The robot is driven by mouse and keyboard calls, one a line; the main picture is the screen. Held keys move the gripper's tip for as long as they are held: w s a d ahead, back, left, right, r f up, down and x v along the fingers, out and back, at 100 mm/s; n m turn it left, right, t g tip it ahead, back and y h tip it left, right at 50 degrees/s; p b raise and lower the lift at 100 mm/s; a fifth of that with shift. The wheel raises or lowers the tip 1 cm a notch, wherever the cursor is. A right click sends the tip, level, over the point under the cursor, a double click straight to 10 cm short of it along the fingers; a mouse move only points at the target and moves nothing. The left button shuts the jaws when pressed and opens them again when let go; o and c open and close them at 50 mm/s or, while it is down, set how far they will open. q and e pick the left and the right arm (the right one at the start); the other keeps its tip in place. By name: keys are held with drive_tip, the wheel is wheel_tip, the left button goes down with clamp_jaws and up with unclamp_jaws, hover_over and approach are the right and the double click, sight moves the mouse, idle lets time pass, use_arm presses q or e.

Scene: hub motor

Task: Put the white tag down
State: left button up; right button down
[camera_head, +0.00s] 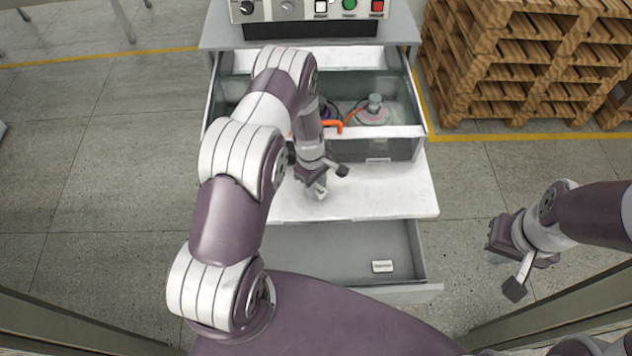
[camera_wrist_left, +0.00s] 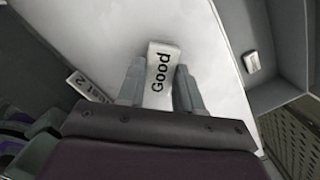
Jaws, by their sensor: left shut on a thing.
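My left gripper (camera_head: 318,190) is shut on the white tag (camera_wrist_left: 160,72), which reads "Good" in the left wrist view. The tag sticks out from between the two fingertips (camera_wrist_left: 160,90) over the white board (camera_head: 395,190). Whether it touches the board I cannot tell. In the head view the tag is mostly hidden by the gripper. My right gripper (camera_head: 497,257) is over the floor to the right, apart from everything; its finger opening is not clear.
An open upper drawer (camera_head: 420,131) holds round motor parts (camera_head: 374,112). Its front carries a label (camera_wrist_left: 90,88). An open lower drawer (camera_head: 320,250) holds another small white tag (camera_head: 382,266). Control panel buttons (camera_head: 349,6) are behind; wooden pallets (camera_head: 500,60) stand at right. The board's right part is bare.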

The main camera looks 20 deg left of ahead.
use_arm(q)
drive_tip(key=shift+w+f, duration=0.1)
drive_tip(key=shift+f, duration=0.2)
drive_tip(key=shift+f, duration=0.1)
drive_tip(key=o, duration=1)
